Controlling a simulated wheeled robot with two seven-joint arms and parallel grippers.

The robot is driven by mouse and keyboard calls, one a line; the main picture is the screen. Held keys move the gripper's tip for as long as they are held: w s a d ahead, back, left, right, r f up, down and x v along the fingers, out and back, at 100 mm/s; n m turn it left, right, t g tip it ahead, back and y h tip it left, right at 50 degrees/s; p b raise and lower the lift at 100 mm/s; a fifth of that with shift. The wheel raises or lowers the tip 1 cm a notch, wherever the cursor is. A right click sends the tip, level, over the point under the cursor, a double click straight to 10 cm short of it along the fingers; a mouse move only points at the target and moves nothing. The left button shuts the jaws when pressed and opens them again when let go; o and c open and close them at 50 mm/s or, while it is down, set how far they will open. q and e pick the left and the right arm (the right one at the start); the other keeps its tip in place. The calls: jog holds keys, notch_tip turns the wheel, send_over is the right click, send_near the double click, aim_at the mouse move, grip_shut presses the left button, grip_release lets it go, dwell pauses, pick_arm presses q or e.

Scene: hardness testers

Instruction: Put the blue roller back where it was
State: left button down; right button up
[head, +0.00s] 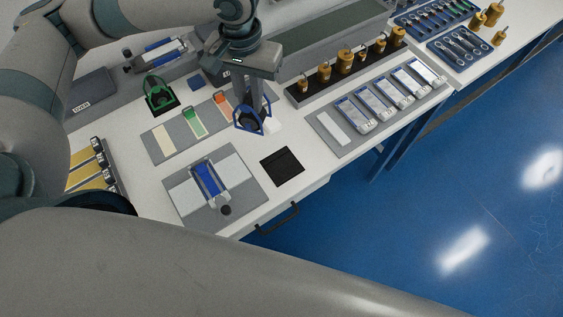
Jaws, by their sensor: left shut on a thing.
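My left gripper (253,98) points down over the white worktable and is shut on the blue roller (239,124), which has a blue frame and a dark body. The fingers cover part of the roller. The roller is by the right end of a grey mat with coloured strips; I cannot tell if it touches the table. An empty black square pad (282,166) lies to its lower right. A similar green-framed roller (154,101) stands on a black pad at the left. My right gripper is not in view.
A grey board (232,206) with a blue-sided device is at the front. The grey mat (164,155) carries pale, green and orange items. Brass weights (346,60) stand in a black rack at the back right, beside a tray (322,124) of several clear-topped cases.

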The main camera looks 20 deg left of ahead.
pick_arm(q)
jog(key=shift+d+r, duration=0.1)
jog(key=d+m, duration=0.1)
jog(key=m, duration=0.3)
jog(key=d+m, duration=0.1)
jog(key=shift+w+d+m, duration=0.3)
jog(key=shift+w+m, duration=0.05)
jog(key=shift+m, duration=0.05)
jog(key=d+m+p, duration=0.1)
jog(key=d+m, duration=0.7)
jog(key=m, duration=0.8)
jog(key=d+f+m, duration=0.1)
jog(key=d+m, duration=0.7)
jog(key=m, duration=0.9)
jog(key=shift+d+f+p, duration=0.15)
jog(key=shift+d+p, duration=0.05)
jog(key=shift+p, duration=0.15)
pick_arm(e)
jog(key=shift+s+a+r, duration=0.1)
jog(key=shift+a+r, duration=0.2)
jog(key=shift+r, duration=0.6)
pick_arm(q)
jog(key=shift+w, duration=0.1)
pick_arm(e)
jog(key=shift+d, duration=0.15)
pick_arm(q)
jog(key=shift+a, duration=0.1)
